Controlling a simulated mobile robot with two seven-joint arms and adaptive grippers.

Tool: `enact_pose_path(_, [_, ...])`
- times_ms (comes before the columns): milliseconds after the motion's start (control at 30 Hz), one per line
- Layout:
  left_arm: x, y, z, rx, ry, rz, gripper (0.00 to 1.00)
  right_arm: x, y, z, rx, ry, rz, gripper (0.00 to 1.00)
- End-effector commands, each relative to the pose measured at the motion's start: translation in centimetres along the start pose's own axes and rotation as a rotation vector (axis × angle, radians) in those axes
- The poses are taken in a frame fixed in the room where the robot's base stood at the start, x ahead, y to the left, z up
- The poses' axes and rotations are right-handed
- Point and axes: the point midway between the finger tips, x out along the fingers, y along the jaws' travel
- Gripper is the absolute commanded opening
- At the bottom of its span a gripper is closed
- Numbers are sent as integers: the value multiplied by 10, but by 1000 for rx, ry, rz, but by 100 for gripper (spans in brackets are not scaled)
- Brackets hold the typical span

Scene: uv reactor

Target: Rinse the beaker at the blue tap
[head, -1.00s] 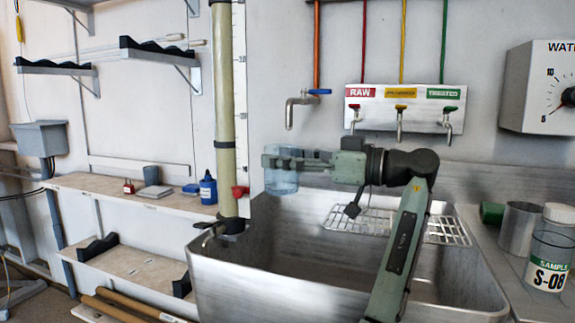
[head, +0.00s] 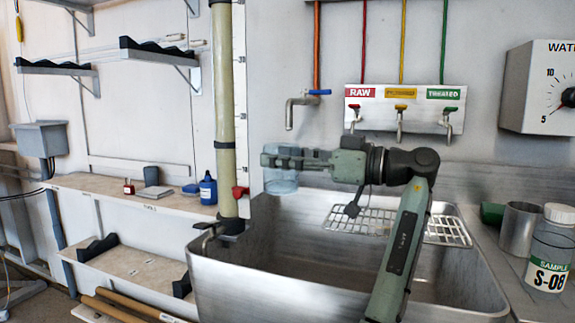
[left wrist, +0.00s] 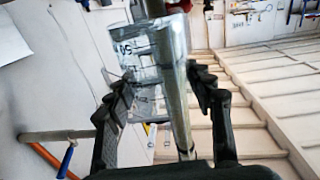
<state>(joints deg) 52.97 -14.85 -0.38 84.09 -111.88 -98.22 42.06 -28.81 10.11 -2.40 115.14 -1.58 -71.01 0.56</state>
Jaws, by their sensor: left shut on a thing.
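The clear, blue-tinted glass beaker (head: 281,184) is in my left gripper (head: 278,158), above the left back part of the sink. My fingers hide its upper part in the head view. In the left wrist view the beaker (left wrist: 150,48) shows dark markings and sits between the two fingers of the gripper (left wrist: 163,90), which are shut on it. The blue tap (head: 301,100) is on the wall, its spout a little above my gripper; a gap shows between them. Its blue handle also shows in the left wrist view (left wrist: 67,160). My right gripper is not in view.
The steel sink (head: 270,272) has a wire rack (head: 448,230) at its back. The raw, yellow-labelled and treated taps (head: 399,120) are on the wall to the right. A metal cup (head: 520,228) and a sample jar (head: 550,250) stand on the right counter. A vertical pipe (head: 225,110) is close left.

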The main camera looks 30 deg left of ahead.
Motion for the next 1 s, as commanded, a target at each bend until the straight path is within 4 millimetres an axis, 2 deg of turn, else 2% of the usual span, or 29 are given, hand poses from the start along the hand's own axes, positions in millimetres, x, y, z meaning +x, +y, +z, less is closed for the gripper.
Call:
enact_pose_path(600, [-6, -43, -35, 0, 0, 1, 23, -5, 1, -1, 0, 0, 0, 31])
enact_pose_path(1000, [-7, -46, -37, 0, 1, 0, 23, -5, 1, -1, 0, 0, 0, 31])
